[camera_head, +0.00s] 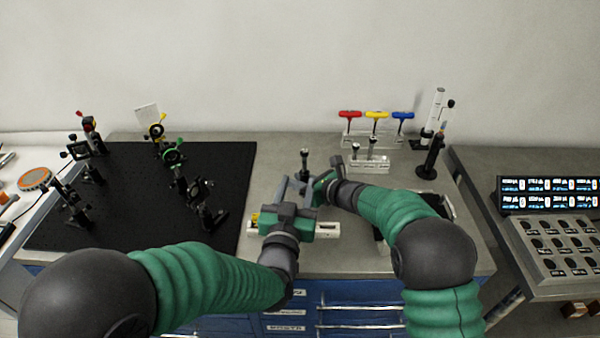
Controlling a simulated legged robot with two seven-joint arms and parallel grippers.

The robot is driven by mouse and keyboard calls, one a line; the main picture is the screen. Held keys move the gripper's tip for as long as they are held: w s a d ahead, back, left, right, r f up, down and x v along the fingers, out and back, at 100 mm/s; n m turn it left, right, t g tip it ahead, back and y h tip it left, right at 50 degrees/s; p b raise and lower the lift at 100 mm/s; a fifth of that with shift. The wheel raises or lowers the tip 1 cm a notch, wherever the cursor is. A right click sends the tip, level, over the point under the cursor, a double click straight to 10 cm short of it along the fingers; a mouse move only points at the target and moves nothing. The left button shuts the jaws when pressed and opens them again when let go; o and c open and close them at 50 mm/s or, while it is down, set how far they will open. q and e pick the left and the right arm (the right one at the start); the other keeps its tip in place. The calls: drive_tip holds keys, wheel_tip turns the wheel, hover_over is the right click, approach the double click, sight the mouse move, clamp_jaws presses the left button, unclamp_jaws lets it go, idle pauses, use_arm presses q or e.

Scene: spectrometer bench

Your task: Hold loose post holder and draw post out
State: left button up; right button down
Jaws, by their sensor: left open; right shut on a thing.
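A dark upright post (304,158) with a black top stands at the middle of the bench, between my two grippers. Its lower end and the post holder around it are largely hidden by my grippers. My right gripper (314,185) reaches in from the right, low over the bench, and is shut at the post's base, apparently on the post holder; the grip itself is hidden. My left gripper (293,188) is open, its fingers pointing away from me beside the post's lower part. I cannot tell whether they touch it.
A black breadboard (130,215) with several optic mounts lies left. A clear rack (368,163) with short posts and red, yellow and blue hex drivers (376,115) stand behind right. A dark stand (432,158) is further right. A display panel (548,194) sits at the far right.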

sight(304, 157)
use_arm(q)
drive_tip(key=w, duration=0.3)
drive_tip(key=w+d, duration=0.1)
drive_tip(key=w, duration=0.5)
drive_tip(key=shift+w+d, duration=0.2)
drive_tip(key=shift+w, duration=0.15)
clamp_jaws()
